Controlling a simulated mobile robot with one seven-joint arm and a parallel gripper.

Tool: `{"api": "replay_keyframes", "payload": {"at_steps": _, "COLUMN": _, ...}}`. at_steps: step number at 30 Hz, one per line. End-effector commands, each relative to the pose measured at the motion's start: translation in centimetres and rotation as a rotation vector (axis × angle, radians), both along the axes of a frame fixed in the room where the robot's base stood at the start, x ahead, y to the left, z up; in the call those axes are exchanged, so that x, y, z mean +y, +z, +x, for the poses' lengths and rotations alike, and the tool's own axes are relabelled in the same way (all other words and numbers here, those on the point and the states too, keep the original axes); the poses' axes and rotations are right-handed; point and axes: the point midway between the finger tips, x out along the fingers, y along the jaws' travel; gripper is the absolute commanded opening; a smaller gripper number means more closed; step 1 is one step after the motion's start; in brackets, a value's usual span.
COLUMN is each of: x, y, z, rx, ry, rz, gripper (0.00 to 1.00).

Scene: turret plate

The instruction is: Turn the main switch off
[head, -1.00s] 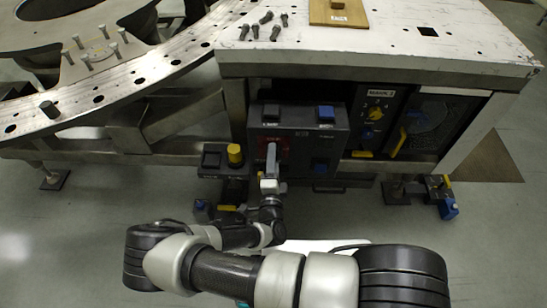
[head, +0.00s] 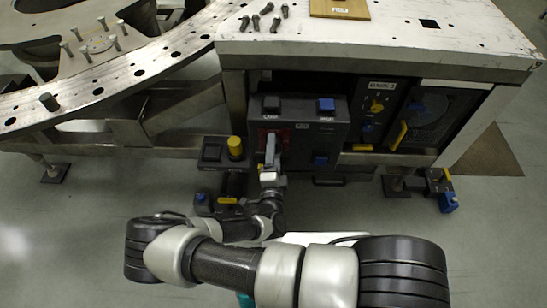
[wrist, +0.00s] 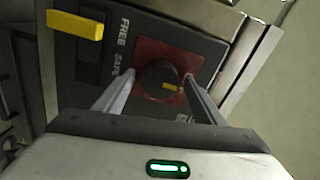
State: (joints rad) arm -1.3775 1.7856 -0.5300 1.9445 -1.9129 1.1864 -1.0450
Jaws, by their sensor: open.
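A round black knob with a yellow mark (wrist: 154,82) sits on a red square plate (wrist: 148,47) in the wrist view. I take it for the main switch. My gripper (wrist: 159,76) is open, with one finger on each side of the knob. I cannot tell whether either finger touches it. In the head view the red plate (head: 284,137) is on the left part of a dark control box (head: 300,152). My gripper (head: 269,148) is in front of it and hides the knob there.
In the wrist view a yellow bar (wrist: 75,24) is beside the words FREE and SAFE. In the head view a yellow cylinder (head: 235,147) stands left of the box. The metal table (head: 390,45) overhangs above.

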Motion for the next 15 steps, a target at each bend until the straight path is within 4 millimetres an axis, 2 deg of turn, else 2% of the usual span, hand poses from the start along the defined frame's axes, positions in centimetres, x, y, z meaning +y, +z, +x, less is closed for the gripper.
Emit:
{"api": "replay_keyframes", "payload": {"at_steps": 5, "x": 0.2, "y": 0.1, "z": -1.9, "rx": 0.001, "ry": 0.003, "rz": 0.0, "gripper": 0.63}}
{"api": "replay_keyframes", "payload": {"at_steps": 15, "x": 0.4, "y": 0.0, "z": -10.0, "rx": 0.002, "ry": 0.003, "rz": 0.0, "gripper": 0.63}}
